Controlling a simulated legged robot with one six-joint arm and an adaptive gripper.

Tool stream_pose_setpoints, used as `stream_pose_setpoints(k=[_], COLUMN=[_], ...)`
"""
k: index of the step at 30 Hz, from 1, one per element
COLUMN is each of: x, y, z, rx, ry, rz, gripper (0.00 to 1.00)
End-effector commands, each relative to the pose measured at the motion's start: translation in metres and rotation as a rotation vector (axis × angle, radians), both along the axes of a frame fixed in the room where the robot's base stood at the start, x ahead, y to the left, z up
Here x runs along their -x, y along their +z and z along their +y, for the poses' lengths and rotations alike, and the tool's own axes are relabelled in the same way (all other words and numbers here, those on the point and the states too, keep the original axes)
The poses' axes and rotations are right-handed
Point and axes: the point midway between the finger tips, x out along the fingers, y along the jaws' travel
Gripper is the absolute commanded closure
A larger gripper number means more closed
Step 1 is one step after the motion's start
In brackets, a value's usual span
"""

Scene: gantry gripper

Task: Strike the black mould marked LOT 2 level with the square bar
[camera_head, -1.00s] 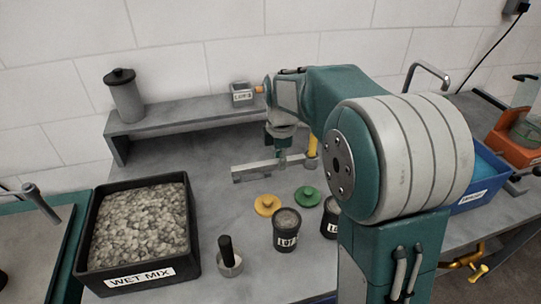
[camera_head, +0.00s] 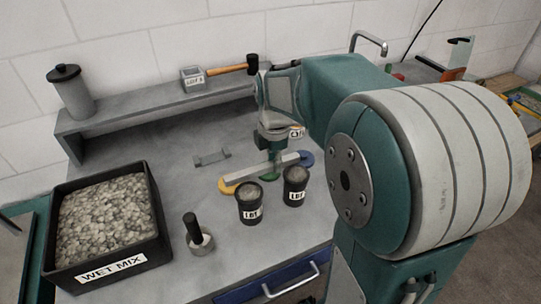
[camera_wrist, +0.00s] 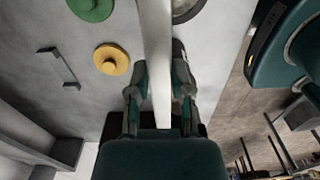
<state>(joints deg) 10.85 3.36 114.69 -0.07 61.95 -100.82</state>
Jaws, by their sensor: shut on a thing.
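The pale square bar (camera_head: 252,174) is held level in my gripper (camera_head: 273,164), shut around its middle. In the wrist view the bar (camera_wrist: 157,40) runs between both fingers (camera_wrist: 157,80). Two black moulds, one left (camera_head: 249,207) and one right (camera_head: 295,190), stand upright in front of the bar, filled with grey mix. Their white labels begin with LOT, but I cannot read the numbers for sure. The bar is behind the moulds in the head view; I see no contact. A round mould top (camera_wrist: 184,8) shows beside the bar in the wrist view.
Yellow (camera_wrist: 112,59), green (camera_wrist: 92,7) and blue (camera_head: 306,158) knobbed discs lie near the bar. A tamper (camera_head: 198,236) and the WET MIX tray (camera_head: 104,262) stand left. An empty cradle (camera_head: 211,157) lies behind. A raised shelf (camera_head: 150,108) holds a canister and mallet.

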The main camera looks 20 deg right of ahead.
Motion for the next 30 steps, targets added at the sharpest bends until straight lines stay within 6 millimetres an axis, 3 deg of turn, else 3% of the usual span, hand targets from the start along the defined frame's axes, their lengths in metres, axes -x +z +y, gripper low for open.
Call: stream_pose_setpoints(k=[13,30], x=[0.000,0.000], y=[-0.027,-0.030], z=[0.000,0.000], rx=[0.000,0.000], ry=[0.000,0.000], rz=[-0.001,-0.001], gripper=[1.00,1.00])
